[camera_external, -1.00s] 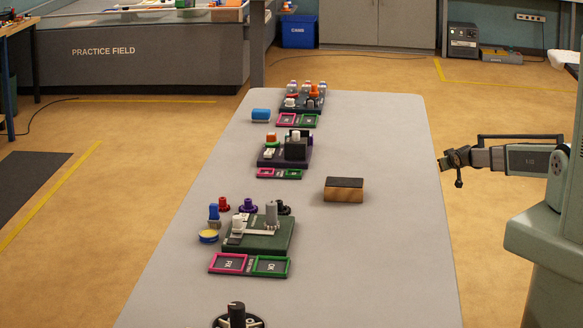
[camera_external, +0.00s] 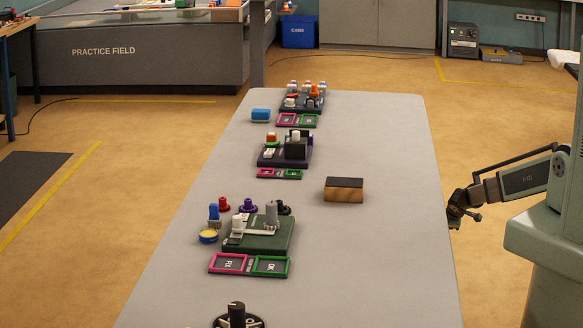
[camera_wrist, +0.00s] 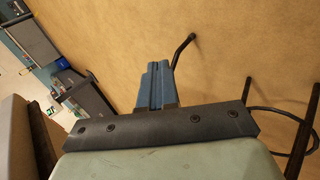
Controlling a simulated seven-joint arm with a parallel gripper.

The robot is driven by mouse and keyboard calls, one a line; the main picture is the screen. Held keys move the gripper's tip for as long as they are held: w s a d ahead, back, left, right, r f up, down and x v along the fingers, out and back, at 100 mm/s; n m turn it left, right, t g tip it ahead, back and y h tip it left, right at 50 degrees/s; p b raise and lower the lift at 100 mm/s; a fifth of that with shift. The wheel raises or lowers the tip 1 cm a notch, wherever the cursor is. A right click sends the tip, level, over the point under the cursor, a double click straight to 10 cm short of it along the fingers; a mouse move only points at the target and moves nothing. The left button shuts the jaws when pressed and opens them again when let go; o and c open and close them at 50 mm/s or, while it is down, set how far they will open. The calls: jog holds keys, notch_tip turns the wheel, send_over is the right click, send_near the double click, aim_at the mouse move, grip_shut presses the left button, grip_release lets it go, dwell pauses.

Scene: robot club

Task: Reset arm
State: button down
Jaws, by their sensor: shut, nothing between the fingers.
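My gripper (camera_external: 455,215) is at the right side of the grey table (camera_external: 390,260), by its right edge, pointing down and to the left, with my arm bent beside it. In the wrist view my gripper's fingers (camera_wrist: 157,85) are blue, pressed together and empty. Nothing is held. The wrist view looks onto the tan floor (camera_wrist: 240,50).
On the table stand a wooden block with a dark top (camera_external: 344,190), a green station (camera_external: 262,235), a purple station (camera_external: 285,155) and a far station (camera_external: 302,103). A black knob (camera_external: 237,315) is at the front edge. The table's right part is clear.

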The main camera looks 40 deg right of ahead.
jog(key=s+a+f+m+g+y, duration=0.1)
jog(key=s+a+f+m+g, duration=0.15)
jog(key=s+a, duration=0.4)
jog(key=s+a+f+m+g+y, duration=0.1)
jog(key=s+a+f+g, duration=0.15)
jog(key=s, duration=0.65)
jog(key=s+a+f+m+g+y, duration=0.1)
jog(key=s+a+f+g, duration=0.15)
jog(key=s+a, duration=0.4)
jog(key=s+a+m+g+y, duration=0.1)
jog(key=s+a, duration=0.4)
jog(key=s, duration=0.6)
jog(key=s+a+m+g+y, duration=0.1)
jog(key=s+a+m+g, duration=0.2)
jog(key=s, duration=0.8)
jog(key=shift+a+r+g+y, duration=0.35)
jog(key=shift+a+g, duration=0.3)
jog(key=shift+a, duration=0.3)
jog(key=c, duration=1.8)
grip_release()
